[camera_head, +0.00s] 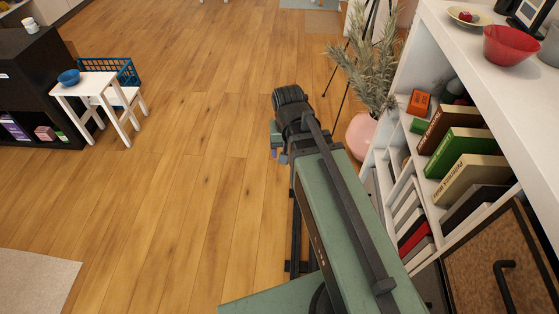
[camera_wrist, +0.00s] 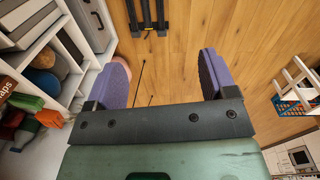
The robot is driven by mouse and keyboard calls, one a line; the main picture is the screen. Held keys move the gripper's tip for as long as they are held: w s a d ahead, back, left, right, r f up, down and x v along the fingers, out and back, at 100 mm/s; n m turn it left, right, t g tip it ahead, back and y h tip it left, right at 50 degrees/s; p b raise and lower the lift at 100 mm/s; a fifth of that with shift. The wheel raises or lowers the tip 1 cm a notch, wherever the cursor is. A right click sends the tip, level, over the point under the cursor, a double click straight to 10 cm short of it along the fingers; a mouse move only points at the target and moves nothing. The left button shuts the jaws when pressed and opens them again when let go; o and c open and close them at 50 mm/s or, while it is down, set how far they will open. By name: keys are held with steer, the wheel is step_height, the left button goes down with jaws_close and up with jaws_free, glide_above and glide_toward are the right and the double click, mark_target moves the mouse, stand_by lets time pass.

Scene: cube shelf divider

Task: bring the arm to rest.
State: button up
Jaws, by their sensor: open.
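My gripper (camera_wrist: 162,80) shows in the wrist view with its two purple fingers wide apart and nothing between them. Wooden floor shows behind the fingers. In the head view my green and black arm reaches forward over the floor, beside the white shelf (camera_head: 397,151). The gripper itself is mostly hidden there behind the arm's end.
A potted plant (camera_head: 362,133) in a pink pot stands just right of my arm's end. A red bowl (camera_head: 510,45) sits on the shelf top, with several books below. A white stool (camera_head: 87,82) bearing a blue bowl (camera_head: 69,77) stands left. The middle floor is clear.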

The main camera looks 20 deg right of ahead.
steer(key=s+a+n, duration=0.2)
steer(key=a, duration=0.1)
steer(key=s+a+n, duration=0.1)
steer(key=shift+s+a+y, duration=0.25)
steer(key=shift+a+y, duration=0.05)
steer(key=shift+a, duration=0.1)
step_height(320, 180, up, 6)
steer(key=p, duration=0.5)
steer(key=shift+f+p, duration=0.25)
steer(key=shift+p, duration=0.05)
steer(key=shift+o, duration=0.5)
